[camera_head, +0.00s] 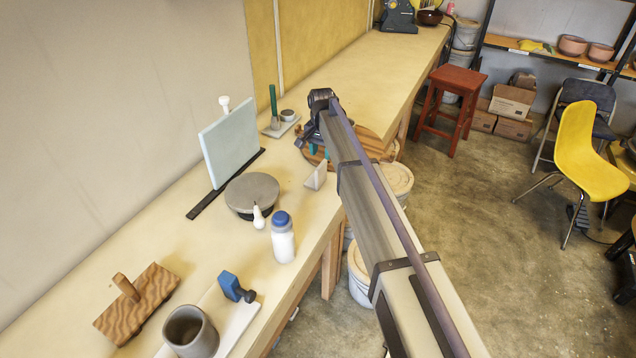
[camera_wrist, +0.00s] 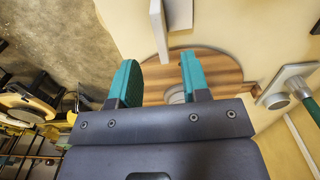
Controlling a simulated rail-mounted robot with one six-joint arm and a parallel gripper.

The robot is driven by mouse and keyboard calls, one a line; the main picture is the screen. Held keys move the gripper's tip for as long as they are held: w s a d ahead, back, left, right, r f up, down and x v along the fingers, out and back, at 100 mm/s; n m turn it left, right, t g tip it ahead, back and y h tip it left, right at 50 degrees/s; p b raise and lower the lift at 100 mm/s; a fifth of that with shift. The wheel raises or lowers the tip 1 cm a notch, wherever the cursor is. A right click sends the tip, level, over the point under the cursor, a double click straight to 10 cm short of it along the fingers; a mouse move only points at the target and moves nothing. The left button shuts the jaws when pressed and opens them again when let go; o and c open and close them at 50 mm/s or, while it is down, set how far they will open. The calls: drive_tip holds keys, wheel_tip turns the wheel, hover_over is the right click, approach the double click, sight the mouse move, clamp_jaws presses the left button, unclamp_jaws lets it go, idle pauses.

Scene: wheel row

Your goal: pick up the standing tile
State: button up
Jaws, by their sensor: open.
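A small pale tile (camera_head: 316,177) stands upright near the front edge of the bench in the head view. In the wrist view a pale upright piece (camera_wrist: 158,32), which looks like this tile, is at the top, just beyond the fingertips. My gripper (camera_wrist: 158,62) is open, with its two teal fingers apart and nothing held between them. In the head view my gripper (camera_head: 318,151) is over the round wooden board, behind the tile and apart from it. My arm partly hides the board and gripper.
The striped round board (camera_head: 372,142) lies beneath my gripper. A small tray (camera_head: 271,131) with a cup and green-handled tool is to its left. A grey turntable (camera_head: 252,192), a blue-capped bottle (camera_head: 283,240) and a large pale slab (camera_head: 229,142) stand nearer.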

sight(321, 165)
wheel_tip(321, 165, down, 9)
drive_tip(key=b, duration=0.7)
drive_tip(key=shift+f+b, duration=0.1)
drive_tip(key=shift+b, duration=0.2)
drive_tip(key=shift+r, duration=0.25)
clamp_jaws()
